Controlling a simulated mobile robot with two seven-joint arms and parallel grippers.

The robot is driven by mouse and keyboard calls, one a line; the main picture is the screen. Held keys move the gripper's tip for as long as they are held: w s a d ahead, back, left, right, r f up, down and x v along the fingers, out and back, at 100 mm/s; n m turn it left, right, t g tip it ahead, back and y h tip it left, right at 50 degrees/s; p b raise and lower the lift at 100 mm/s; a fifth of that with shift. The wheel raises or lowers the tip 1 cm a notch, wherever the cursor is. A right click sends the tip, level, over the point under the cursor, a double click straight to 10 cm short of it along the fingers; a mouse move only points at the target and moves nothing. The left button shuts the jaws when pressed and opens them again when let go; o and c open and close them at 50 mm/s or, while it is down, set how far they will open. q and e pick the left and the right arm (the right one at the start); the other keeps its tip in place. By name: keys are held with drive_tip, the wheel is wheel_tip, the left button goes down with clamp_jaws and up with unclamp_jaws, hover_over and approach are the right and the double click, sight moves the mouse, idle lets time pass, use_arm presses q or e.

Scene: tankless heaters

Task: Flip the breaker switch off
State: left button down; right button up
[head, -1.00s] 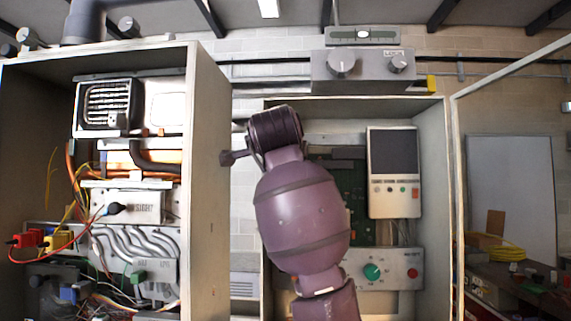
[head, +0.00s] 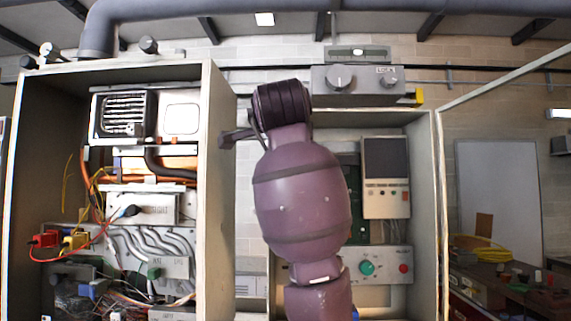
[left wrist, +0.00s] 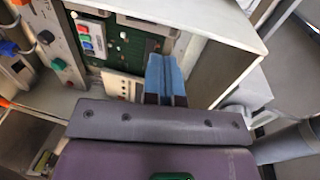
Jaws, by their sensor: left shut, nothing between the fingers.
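I cannot pick out the breaker switch for certain. The left cabinet (head: 221,190) holds a grey box with a dark lever-like part (head: 130,211), but I cannot tell whether that is it. My left arm rises through the middle of the head view, and its gripper is hidden there. In the left wrist view my left gripper (left wrist: 166,68) shows blue fingers, shut and empty. They appear in front of the right cabinet's green circuit board (left wrist: 124,47) and a pale panel (left wrist: 122,84); contact cannot be judged. My right gripper is not in view.
The right cabinet (head: 425,190) is open, with a screen unit (head: 386,165) and a panel with a green knob (head: 367,268) and red button (head: 403,268). Loose wires hang in the left cabinet.

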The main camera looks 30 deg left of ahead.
use_arm(q)
drive_tip(key=s, duration=0.1)
drive_tip(key=s+d+r, duration=0.1)
drive_tip(key=s, duration=0.1)
drive_tip(key=shift+d+r, duration=0.3)
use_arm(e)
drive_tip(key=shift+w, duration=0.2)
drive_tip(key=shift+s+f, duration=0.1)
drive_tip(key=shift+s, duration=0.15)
